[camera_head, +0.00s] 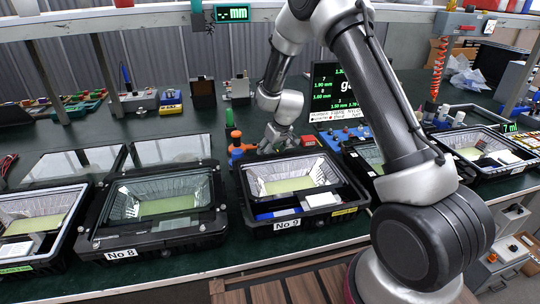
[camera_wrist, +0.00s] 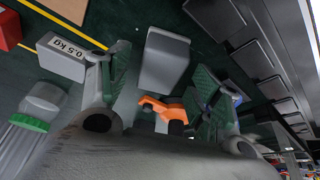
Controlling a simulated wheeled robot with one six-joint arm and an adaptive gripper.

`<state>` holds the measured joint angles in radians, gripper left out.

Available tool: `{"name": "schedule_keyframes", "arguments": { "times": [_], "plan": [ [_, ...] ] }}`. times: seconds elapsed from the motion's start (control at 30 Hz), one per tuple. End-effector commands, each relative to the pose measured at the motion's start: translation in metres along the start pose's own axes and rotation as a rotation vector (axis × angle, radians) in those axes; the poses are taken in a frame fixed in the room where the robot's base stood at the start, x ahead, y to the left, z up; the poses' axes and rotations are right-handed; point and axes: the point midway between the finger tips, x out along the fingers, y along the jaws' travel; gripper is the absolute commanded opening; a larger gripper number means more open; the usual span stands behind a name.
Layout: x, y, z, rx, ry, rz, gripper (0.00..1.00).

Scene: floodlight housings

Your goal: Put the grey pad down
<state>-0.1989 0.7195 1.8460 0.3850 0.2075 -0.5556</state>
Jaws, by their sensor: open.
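A grey block with a paler end face, which looks like the grey pad (camera_wrist: 164,62), shows in the wrist view between and just beyond my fingertips. I cannot tell whether it rests on the dark green bench. My gripper (camera_wrist: 163,88) has its two green-padded fingers spread, with visible room on both sides of the block. In the head view my gripper (camera_head: 277,143) is low behind the No 9 housing (camera_head: 287,221). The pad cannot be made out there.
An orange object (camera_wrist: 163,108) and a green-ringed clear cylinder (camera_wrist: 28,122) lie near the fingers. A 0.5 kg weight (camera_wrist: 66,58) is beside the left finger. The No 8 housing (camera_head: 152,240) stands left of No 9. A display (camera_head: 338,92) stands behind.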

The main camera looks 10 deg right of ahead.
Motion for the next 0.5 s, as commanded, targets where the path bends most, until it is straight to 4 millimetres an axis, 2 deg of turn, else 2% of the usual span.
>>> {"name": "schedule_keyframes", "arguments": {
  "times": [0.1,0.3,0.5],
  "plan": [
    [-0.03,0.0,-0.001,-0.001,0.004,0.001,0.64],
    [-0.073,0.0,-0.001,-0.001,0.004,0.002,0.64],
    [-0.095,0.0,-0.001,-0.002,0.003,0.001,0.64]
  ]
}}
